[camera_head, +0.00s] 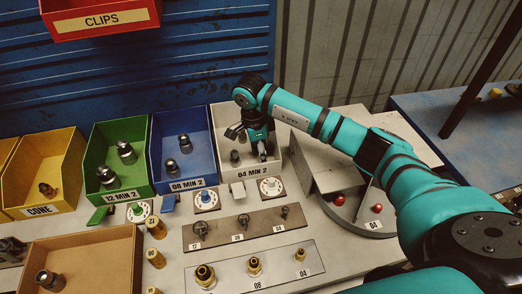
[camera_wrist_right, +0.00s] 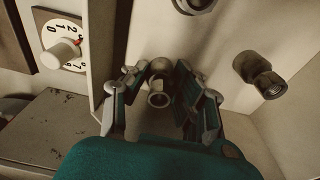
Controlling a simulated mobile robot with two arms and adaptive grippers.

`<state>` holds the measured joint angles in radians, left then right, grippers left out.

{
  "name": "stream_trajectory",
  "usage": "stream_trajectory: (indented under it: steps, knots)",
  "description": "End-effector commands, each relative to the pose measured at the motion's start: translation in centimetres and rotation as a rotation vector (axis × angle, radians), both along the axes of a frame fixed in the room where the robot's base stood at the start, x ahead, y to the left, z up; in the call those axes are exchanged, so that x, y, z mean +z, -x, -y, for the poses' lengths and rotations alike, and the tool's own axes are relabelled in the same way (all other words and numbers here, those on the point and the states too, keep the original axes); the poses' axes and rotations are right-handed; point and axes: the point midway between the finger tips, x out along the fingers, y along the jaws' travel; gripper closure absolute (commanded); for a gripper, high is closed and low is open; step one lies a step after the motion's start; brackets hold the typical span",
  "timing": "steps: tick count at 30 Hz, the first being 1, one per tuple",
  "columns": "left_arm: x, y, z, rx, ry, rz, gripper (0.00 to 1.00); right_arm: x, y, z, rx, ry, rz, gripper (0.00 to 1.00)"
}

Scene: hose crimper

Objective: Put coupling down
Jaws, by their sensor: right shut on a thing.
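My right gripper (camera_head: 262,148) reaches down into the white bin (camera_head: 247,170) labelled "04 MIN 2". In the wrist view the right gripper (camera_wrist_right: 160,88) is shut on a small metal coupling (camera_wrist_right: 159,97), its round open end facing the camera. Whether this coupling touches the bin floor I cannot tell. Another coupling (camera_wrist_right: 259,76) lies in the bin to the right of the fingers, and part of one more (camera_wrist_right: 193,4) shows at the top edge. My left gripper is not in view.
Blue (camera_head: 184,184), green (camera_head: 120,189) and yellow (camera_head: 60,200) bins with fittings stand to the left. Dials and a plate with brass fittings (camera_head: 254,267) lie in front. A grey machine (camera_head: 335,170) with red knobs stands right of the white bin.

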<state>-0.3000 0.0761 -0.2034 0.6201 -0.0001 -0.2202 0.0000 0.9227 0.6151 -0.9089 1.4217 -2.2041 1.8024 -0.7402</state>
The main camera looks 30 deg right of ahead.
Motion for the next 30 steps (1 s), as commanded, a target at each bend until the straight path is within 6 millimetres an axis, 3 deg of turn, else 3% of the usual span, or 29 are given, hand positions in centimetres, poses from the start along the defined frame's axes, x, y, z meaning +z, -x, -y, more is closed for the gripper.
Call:
stream_trajectory:
  steps: [6, 7, 12, 23, 30]
  knots:
    - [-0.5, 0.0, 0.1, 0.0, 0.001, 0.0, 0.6, -0.5, 0.0, 0.0, 0.0, 0.0, 0.0, 1.0]
    - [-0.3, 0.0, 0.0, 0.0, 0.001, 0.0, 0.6, -0.3, 0.0, 0.0, 0.0, 0.0, 0.0, 0.69]
    - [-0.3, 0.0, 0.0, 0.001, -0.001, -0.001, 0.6, -0.3, 0.0, 0.0, 0.0, 0.0, 0.0, 0.5]
    - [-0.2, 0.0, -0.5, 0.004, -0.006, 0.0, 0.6, 0.4, -0.1, -0.1, 0.0, 0.0, 0.002, 0.5]
    - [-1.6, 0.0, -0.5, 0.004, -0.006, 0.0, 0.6, 4.8, -0.3, -0.6, 0.002, 0.0, 0.006, 0.5]
